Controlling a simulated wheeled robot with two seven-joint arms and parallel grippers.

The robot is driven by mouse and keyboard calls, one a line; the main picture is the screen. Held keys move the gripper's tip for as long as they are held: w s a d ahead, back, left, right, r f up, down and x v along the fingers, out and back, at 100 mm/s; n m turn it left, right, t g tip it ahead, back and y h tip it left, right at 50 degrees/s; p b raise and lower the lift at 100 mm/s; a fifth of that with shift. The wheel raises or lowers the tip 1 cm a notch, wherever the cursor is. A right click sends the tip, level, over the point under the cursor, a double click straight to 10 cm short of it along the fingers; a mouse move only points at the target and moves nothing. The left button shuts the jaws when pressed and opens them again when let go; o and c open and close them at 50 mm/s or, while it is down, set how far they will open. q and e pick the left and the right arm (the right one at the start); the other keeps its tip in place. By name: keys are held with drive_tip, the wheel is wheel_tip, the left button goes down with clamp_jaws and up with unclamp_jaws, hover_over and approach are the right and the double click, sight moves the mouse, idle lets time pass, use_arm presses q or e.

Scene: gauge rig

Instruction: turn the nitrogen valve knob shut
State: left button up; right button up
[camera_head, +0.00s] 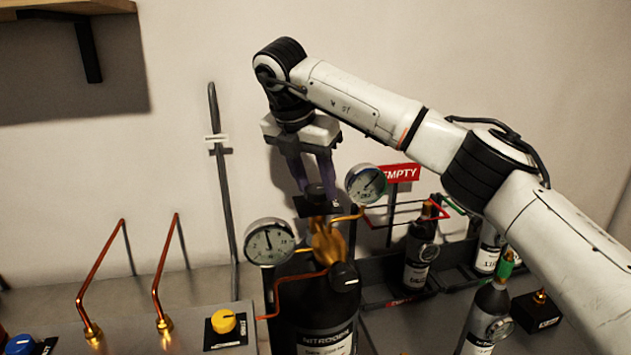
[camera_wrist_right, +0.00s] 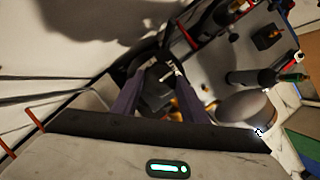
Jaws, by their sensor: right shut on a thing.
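The large black nitrogen cylinder (camera_head: 325,334) stands at the lower middle of the head view, with a brass valve body (camera_head: 327,242) on top. I cannot read the knob's turn angle. My left gripper is not in view.
Two gauges (camera_head: 269,242) (camera_head: 366,184) flank the valve. A second black knob (camera_head: 344,277) sits lower on the cylinder. A red EMPTY sign (camera_head: 401,173) and small bottles (camera_head: 418,258) stand to the right. A yellow knob (camera_head: 223,321) and copper pipes (camera_head: 165,270) stand to the left.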

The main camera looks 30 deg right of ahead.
drive_tip(key=shift+r, duration=0.1)
drive_tip(key=o, duration=1.1)
drive_tip(key=shift+c, duration=0.2)
drive_tip(key=shift+a+r, duration=0.2)
drive_tip(key=shift+r, duration=0.25)
drive_tip(key=v, duration=0.9)
drive_tip(key=shift+s+r, duration=0.1)
